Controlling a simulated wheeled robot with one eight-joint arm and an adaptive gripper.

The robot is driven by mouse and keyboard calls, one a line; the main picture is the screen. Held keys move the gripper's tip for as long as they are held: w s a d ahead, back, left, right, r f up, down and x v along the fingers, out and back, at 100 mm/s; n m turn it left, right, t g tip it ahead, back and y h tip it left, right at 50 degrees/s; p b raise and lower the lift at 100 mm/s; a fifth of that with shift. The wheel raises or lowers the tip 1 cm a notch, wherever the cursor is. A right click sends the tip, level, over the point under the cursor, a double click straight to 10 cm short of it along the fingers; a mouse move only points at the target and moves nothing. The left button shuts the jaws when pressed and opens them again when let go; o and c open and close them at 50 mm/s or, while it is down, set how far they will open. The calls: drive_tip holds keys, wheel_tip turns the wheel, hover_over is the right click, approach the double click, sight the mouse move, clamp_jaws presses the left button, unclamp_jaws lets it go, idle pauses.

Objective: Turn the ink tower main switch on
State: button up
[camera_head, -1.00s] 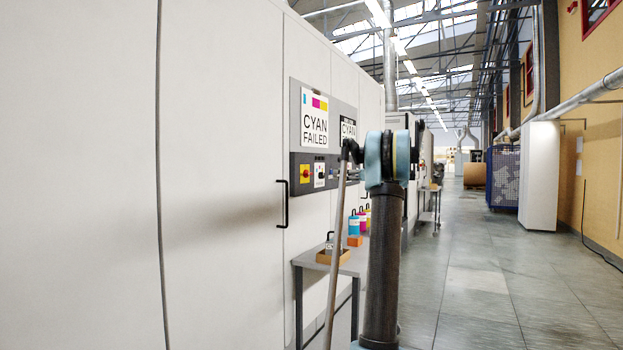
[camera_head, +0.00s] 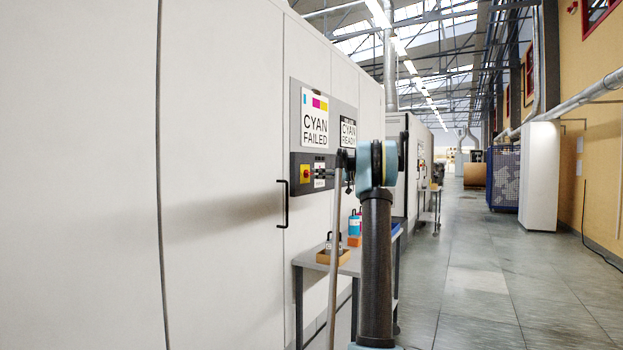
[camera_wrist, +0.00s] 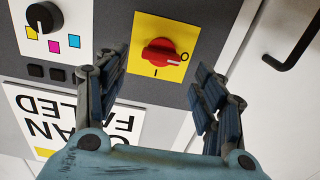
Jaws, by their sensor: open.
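The main switch is a red rotary knob on a yellow plate (camera_head: 305,174), set in the dark control panel (camera_head: 297,158) on the white cabinet. In the wrist view, which is upside down, the red knob (camera_wrist: 158,52) lies roughly sideways, in line with the "O" mark at the plate's right. The "I" mark is at the plate's lower edge. My gripper (camera_wrist: 160,65) is open, with one finger on each side of the plate. I cannot tell how far the fingertips are from the panel.
A dial (camera_wrist: 44,17) with coloured squares and small black buttons (camera_wrist: 46,72) sit beside the switch. The "CYAN FAILED" sign (camera_head: 314,118) is above it. A black door handle (camera_head: 283,204) sticks out at lower left. A small table (camera_head: 345,264) stands below.

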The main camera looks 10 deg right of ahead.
sight(308, 174)
drive_tip(key=shift+x, duration=2.45)
drive_tip(key=shift+c, duration=0.5)
drive_tip(key=c, duration=1)
